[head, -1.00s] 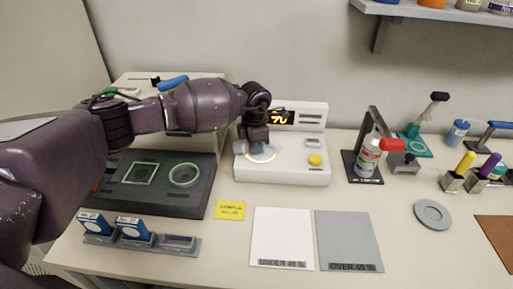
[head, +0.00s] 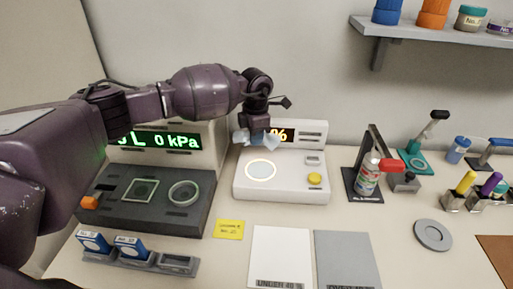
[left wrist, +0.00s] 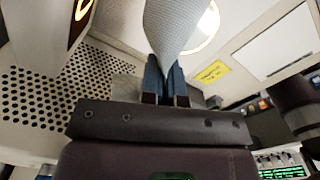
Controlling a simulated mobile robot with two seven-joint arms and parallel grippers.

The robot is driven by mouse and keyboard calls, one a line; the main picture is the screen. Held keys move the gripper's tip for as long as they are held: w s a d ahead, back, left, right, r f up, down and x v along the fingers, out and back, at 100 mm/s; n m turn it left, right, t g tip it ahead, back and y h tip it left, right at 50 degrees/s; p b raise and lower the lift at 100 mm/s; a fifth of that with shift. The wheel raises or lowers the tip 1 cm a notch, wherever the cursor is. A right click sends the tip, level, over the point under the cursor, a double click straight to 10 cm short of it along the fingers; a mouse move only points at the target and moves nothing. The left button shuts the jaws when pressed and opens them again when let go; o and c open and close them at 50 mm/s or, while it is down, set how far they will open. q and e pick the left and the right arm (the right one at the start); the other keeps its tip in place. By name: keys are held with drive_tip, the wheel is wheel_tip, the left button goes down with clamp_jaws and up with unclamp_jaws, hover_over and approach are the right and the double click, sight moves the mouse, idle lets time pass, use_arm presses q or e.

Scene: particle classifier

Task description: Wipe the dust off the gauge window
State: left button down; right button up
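My left gripper (head: 256,130) is shut on a pale blue-white cloth (head: 262,140), which hangs in folds. In the left wrist view the cloth (left wrist: 175,25) sticks out beyond the two blue-grey fingers. The white instrument (head: 280,190) has a dark display window (head: 285,134) with an orange % sign and a round, warm-lit window (head: 261,170) on its top. I cannot tell which is the gauge window. The gripper covers the display's left part, and whether the cloth touches it is unclear. The round window is uncovered, and I see no clear dust on it. My right gripper is out of view.
A dark panel (head: 150,206) and a green kPa display (head: 160,139) stand at left. A yellow note (head: 229,229), white mat (head: 280,258) and grey mat (head: 345,262) lie in front.

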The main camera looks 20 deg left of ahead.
use_arm(q)
drive_tip(key=shift+r+p, duration=0.85)
drive_tip(key=shift+r, duration=0.95)
